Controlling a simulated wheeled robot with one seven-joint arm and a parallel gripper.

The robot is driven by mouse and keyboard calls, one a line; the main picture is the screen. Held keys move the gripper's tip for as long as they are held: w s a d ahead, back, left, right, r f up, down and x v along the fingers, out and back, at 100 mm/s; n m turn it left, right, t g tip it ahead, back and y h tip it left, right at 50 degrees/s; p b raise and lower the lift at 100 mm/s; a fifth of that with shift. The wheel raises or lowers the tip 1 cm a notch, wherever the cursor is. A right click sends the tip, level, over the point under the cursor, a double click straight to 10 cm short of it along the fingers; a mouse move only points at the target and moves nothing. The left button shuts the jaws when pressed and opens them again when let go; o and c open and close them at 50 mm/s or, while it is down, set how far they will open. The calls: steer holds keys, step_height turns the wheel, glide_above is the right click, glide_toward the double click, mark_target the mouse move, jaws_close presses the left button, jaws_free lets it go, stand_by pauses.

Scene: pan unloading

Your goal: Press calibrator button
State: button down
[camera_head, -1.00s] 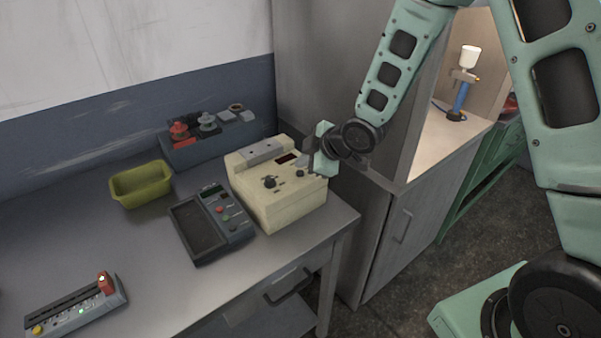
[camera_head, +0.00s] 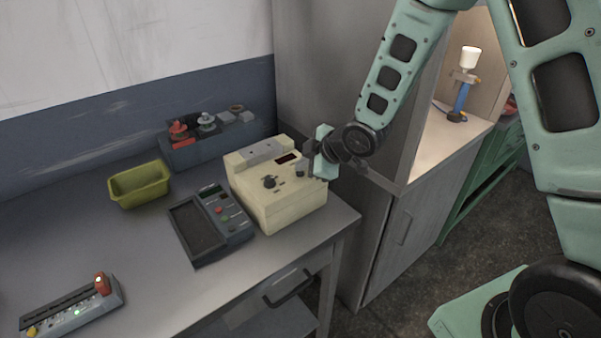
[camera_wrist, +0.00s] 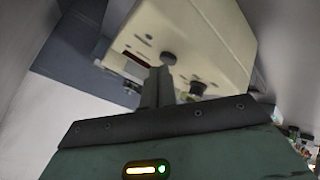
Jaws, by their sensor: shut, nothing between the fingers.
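A beige box-shaped instrument (camera_head: 285,208), apparently the calibrator, stands at the table's right end. Its sloped top has a dark red display (camera_head: 287,158) and a black knob (camera_head: 269,182). My gripper (camera_head: 302,171) is at the right side of that top, fingers shut and empty. In the wrist view the shut fingers (camera_wrist: 164,72) point at the panel of the beige instrument (camera_wrist: 205,35). A round dark button (camera_wrist: 168,57) shows right at the fingertips; I cannot tell whether they touch it. In the head view my gripper hides that spot.
A grey device (camera_head: 212,222) with a tray and coloured buttons sits left of the instrument. A yellow-green bin (camera_head: 140,184) and a blue-grey box with fittings (camera_head: 208,150) are behind. A slider unit (camera_head: 72,308) lies front left. A grey cabinet (camera_head: 385,235) stands close at right.

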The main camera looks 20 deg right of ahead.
steer(key=shift+f, duration=0.2)
steer(key=shift+r, duration=0.15)
steer(key=shift+r+p, duration=0.45)
steer(key=shift+r, duration=0.35)
step_height(320, 180, up, 6)
steer(key=p, duration=0.4)
stand_by(0.3)
steer(key=s+a+r+m+g+h+b, duration=0.1)
steer(key=s+a+m+g+h+b, duration=0.1)
steer(key=s, duration=1.4)
steer(key=s+a+r+m+g+h+b, duration=0.1)
steer(key=s+a+m+g, duration=0.4)
steer(key=s, duration=1.1)
steer(key=shift+s+g+h+b, duration=0.3)
steer(key=shift+g+h+b, duration=0.2)
steer(key=shift+b, duration=0.45)
